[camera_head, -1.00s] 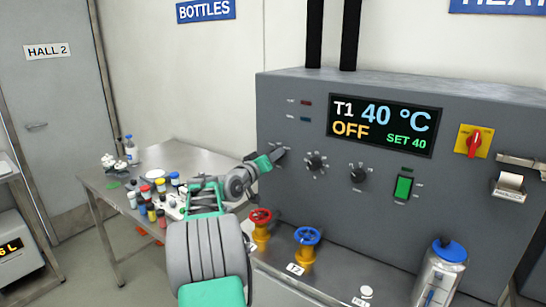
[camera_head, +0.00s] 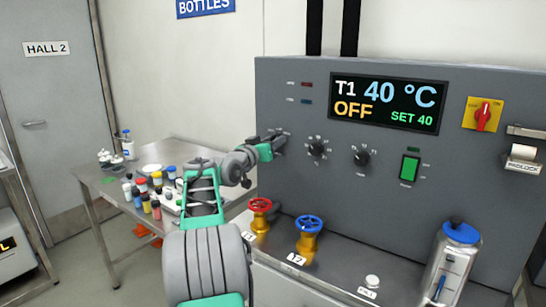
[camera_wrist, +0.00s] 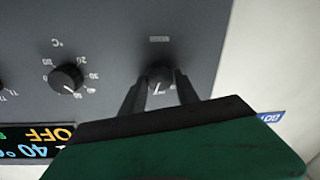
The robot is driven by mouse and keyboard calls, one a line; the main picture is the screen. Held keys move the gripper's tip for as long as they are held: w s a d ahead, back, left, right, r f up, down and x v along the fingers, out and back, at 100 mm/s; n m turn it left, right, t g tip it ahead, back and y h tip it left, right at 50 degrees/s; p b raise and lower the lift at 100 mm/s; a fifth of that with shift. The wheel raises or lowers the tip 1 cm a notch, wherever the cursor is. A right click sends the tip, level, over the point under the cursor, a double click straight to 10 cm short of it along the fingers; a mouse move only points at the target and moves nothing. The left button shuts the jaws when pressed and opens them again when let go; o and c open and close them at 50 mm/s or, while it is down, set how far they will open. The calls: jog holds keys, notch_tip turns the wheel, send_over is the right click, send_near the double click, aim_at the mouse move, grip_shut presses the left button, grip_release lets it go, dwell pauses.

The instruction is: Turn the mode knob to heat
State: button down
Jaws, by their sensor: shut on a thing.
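The mode knob (camera_wrist: 160,75) is a dark round knob at the left end of the grey control panel (camera_head: 290,185). In the wrist view, which is upside down, it sits between the two dark fingers of my gripper (camera_wrist: 158,92). My gripper is shut on the knob, and a white pointer mark shows between the fingers. The labels around the knob are mostly covered or too small to read. The display (camera_head: 385,104) reads T1 40 °C, OFF, SET 40.
Two more knobs (camera_head: 317,148) (camera_head: 361,157) sit to the right, then a green switch (camera_head: 410,168) and a red rotary switch (camera_head: 483,116). Red (camera_head: 260,205) and blue (camera_head: 309,223) valve wheels stand below. A steel table (camera_head: 100,183) with bottles is left.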

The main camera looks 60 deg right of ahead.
jog(key=shift+f+m+g+b, duration=0.1)
jog(key=shift+m+g+b, duration=0.3)
jog(key=shift+m+b, duration=2.85)
jog(key=shift+b, duration=0.3)
jog(key=c, duration=0.9)
grip_release()
jog(key=a, duration=0.2)
jog(key=a+b, duration=0.1)
jog(key=a, duration=0.4)
jog(key=shift+w+a+f, duration=0.2)
jog(key=shift+w+a, duration=0.15)
